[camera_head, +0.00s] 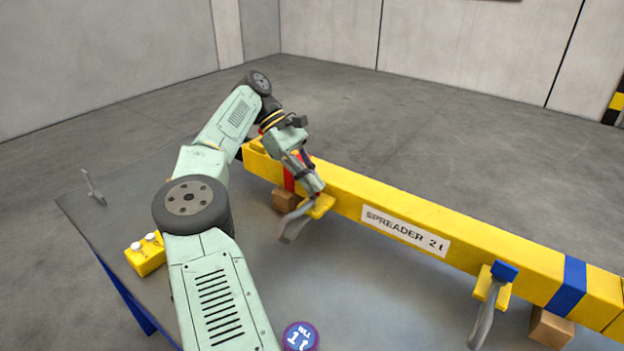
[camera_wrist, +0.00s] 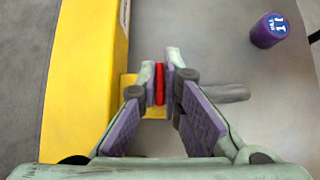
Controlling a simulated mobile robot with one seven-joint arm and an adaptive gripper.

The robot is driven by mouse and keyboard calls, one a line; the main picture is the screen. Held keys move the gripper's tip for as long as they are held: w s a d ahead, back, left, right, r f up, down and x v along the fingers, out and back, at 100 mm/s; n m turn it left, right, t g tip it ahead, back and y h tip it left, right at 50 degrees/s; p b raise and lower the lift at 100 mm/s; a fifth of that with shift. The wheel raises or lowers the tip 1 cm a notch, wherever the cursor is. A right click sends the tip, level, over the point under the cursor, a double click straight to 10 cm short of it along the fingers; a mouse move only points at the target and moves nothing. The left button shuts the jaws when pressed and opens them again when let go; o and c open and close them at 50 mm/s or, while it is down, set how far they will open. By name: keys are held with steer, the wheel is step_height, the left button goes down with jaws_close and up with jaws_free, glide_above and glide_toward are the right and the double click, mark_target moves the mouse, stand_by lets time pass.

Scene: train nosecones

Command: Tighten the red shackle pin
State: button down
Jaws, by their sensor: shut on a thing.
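The yellow spreader beam (camera_head: 345,190) lies across the table, with a red band near its far left end and a yellow lug (camera_head: 325,207) below it. A grey shackle (camera_head: 292,226) hangs at this lug; it also shows in the wrist view (camera_wrist: 228,93). My gripper (camera_head: 316,186) is at the lug, beside the beam. In the wrist view my gripper (camera_wrist: 161,86) is shut on the red shackle pin (camera_wrist: 160,84), whose narrow red part shows between the purple-padded fingers. The pin is hidden behind my fingers in the head view. Its thread cannot be seen.
A second shackle (camera_head: 484,314) with a blue pin (camera_head: 504,271) hangs at the beam's right. Wooden blocks (camera_head: 550,328) support the beam. A purple can (camera_head: 301,337), a yellow box with white knobs (camera_head: 146,257) and a small grey upright piece (camera_head: 93,187) stand on the table.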

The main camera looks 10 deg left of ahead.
steer(key=c, duration=1.8)
jaws_free()
steer(key=shift+d+f, duration=0.2)
steer(key=shift+f, duration=0.05)
steer(key=shift+o, duration=0.2)
steer(key=shift+a, duration=0.15)
steer(key=shift+s+n+t+b, duration=0.1)
steer(key=shift+n+t+b, duration=0.2)
